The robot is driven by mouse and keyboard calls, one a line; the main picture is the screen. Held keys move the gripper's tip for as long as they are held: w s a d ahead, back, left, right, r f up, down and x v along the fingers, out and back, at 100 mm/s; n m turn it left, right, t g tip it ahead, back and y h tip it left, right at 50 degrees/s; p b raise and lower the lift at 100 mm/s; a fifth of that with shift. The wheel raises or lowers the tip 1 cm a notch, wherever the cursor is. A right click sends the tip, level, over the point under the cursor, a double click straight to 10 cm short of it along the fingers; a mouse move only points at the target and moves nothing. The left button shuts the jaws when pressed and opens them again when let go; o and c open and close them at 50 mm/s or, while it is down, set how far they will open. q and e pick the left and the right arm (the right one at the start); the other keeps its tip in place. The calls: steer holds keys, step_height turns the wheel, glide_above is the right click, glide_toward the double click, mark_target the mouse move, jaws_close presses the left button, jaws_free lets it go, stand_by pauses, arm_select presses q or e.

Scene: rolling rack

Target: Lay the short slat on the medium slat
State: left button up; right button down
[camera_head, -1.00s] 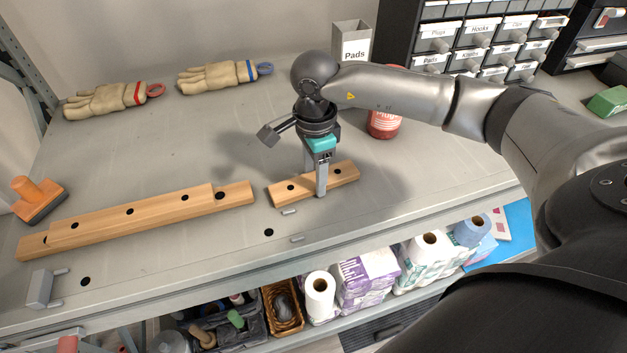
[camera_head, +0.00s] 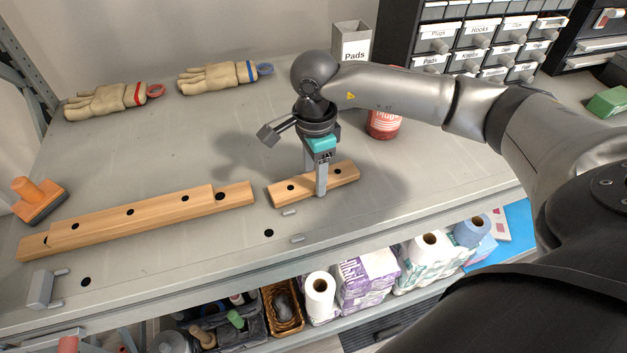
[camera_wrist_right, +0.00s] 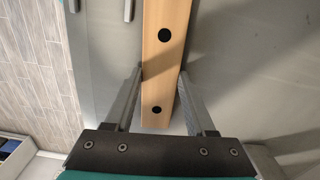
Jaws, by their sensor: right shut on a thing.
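The short slat (camera_head: 345,174), light wood with dark holes, lies on the grey worktop, or just above it; I cannot tell which. My right gripper (camera_head: 321,190) is over its middle, pointing down, with its fingers shut on the slat's sides. The right wrist view shows the slat (camera_wrist_right: 166,18) running between the two fingers (camera_wrist_right: 160,80). To the left, the medium slat (camera_head: 160,207) lies on top of the long slat (camera_head: 236,195), whose ends stick out with a dark hole at each. The medium slat's top is bare. My left gripper is not in view.
Two work gloves (camera_head: 105,100) lie at the back left. A red can (camera_head: 384,125) and a pads box (camera_head: 351,45) stand behind my right arm.

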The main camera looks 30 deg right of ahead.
mark_target(314, 179)
steer(key=shift+r+p, duration=1.65)
steer(key=shift+r, duration=1.3)
